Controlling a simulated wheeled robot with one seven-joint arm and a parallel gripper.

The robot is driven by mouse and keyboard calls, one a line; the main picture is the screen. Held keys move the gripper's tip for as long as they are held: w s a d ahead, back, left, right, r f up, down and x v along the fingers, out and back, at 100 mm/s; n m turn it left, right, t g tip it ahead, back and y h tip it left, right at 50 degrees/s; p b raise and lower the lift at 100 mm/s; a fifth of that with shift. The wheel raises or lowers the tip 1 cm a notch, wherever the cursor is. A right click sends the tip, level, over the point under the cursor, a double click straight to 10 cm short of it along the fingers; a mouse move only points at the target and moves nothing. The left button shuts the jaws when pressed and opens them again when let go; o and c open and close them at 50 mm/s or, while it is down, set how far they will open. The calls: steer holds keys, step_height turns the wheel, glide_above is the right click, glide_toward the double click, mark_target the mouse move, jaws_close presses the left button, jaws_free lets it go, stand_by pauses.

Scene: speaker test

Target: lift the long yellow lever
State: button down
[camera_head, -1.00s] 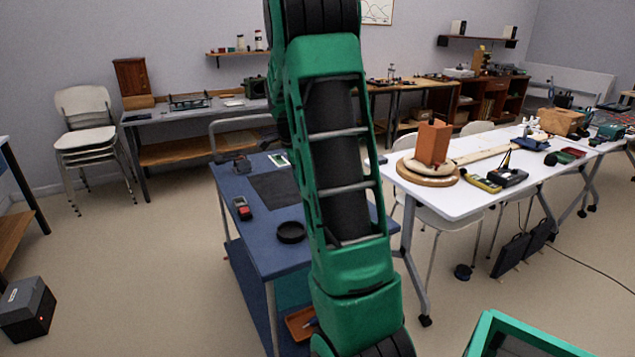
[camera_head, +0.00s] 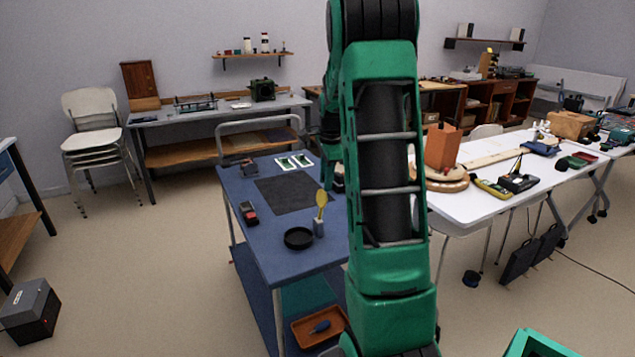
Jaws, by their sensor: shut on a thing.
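A yellow paddle-shaped piece (camera_head: 321,200) stands upright on a small grey body on the blue table, just left of my raised arm. It is small, and I cannot tell if it is the long yellow lever. My green and black arm crosses the middle of the view. A thinner green part of it runs down behind its left side, ending near the yellow piece's top. I cannot make out my gripper's fingers, and whatever they hold is hidden behind the arm.
The blue table (camera_head: 270,246) also bears a dark mat (camera_head: 290,193), a black dish (camera_head: 298,238) and a red-black device (camera_head: 248,213). The white table (camera_head: 478,209) at right holds an orange-brown block (camera_head: 442,148) and several tools.

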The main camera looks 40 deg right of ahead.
steer(key=shift+w+d+r, duration=0.2)
steer(key=shift+d+r, duration=0.05)
steer(key=shift+d, duration=0.05)
steer(key=c, duration=1.5)
jaws_free()
steer(key=shift+f, duration=0.1)
steer(key=shift+o, duration=0.2)
steer(key=v, duration=1)
steer(key=shift+r, duration=0.3)
steer(key=shift+s+a, duration=0.1)
steer(key=shift+a, duration=0.05)
steer(key=s+a+f+n, duration=0.3)
steer(key=s+a+n, duration=0.2)
steer(key=s+a, duration=0.3)
steer(key=s+a+f+n+g+y, duration=0.1)
steer(key=s+a+f+n, duration=0.1)
steer(key=s+a+n, duration=0.4)
steer(key=s+a+f+n+g, duration=0.1)
steer(key=s+a+f+n, duration=0.2)
steer(key=s+a+n, duration=0.3)
steer(key=s+a, duration=0.4)
steer(key=s, duration=0.5)
steer(key=shift+s+a+f, duration=0.2)
steer(key=shift+s+f, duration=0.1)
steer(key=shift+s, duration=0.1)
